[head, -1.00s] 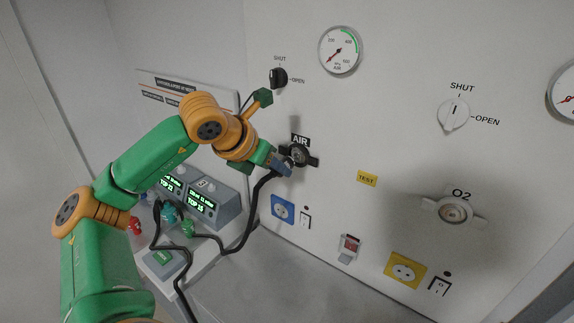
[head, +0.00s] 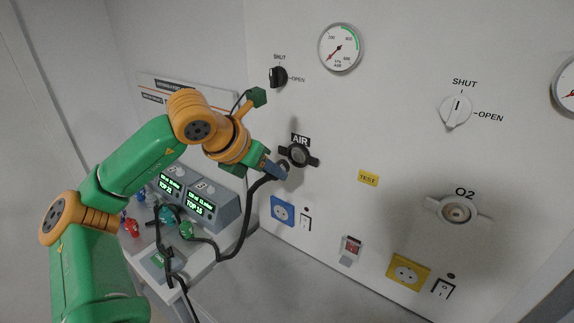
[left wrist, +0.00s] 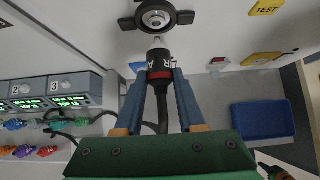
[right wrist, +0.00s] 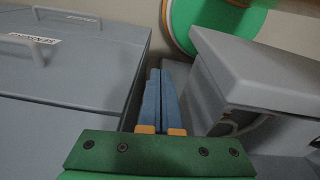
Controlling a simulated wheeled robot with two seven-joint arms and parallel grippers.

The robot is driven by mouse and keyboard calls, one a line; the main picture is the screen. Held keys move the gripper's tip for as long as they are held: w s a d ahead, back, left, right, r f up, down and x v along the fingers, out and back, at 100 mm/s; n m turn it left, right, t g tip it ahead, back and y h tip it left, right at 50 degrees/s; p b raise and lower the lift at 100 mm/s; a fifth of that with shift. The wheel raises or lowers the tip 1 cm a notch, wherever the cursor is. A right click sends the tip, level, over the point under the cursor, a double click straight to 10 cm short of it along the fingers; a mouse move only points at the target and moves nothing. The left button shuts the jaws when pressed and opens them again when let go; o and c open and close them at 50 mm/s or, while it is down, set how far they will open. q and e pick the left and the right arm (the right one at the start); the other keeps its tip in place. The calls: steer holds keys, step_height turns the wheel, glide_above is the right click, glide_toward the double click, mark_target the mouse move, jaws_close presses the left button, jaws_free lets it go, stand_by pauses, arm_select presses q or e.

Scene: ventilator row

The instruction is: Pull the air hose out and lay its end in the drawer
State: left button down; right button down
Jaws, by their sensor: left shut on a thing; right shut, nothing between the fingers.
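My left gripper (head: 279,170) is shut on the black end of the air hose (head: 244,218), just below and left of the AIR socket (head: 299,155). In the left wrist view the hose plug (left wrist: 159,61), with a red band and metal tip, sits between the fingers. Its tip points at the socket (left wrist: 155,18) and looks slightly apart from it. The hose hangs down to the ventilator shelf. My right gripper (right wrist: 157,80) is shut and empty, between a grey handled unit (right wrist: 70,60) and a grey box. I cannot tell whether that unit holds the drawer.
The O2 socket (head: 457,210) and two valve knobs are on the wall, with the AIR knob (head: 279,77) above the socket. Ventilators (head: 203,203) stand at the left. The left wrist view shows a blue tray-like area (left wrist: 262,120) low at the right. The grey box (right wrist: 265,70) flanks my right gripper.

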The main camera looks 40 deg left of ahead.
arm_select(q)
steer(key=shift+s, duration=0.1)
stand_by(0.3)
steer(key=shift+s+f+b, duration=0.15)
steer(key=shift+s+b, duration=0.3)
steer(key=shift+b, duration=0.2)
steer(key=s+b, duration=0.3)
steer(key=s, duration=0.1)
steer(key=shift+d, duration=0.3)
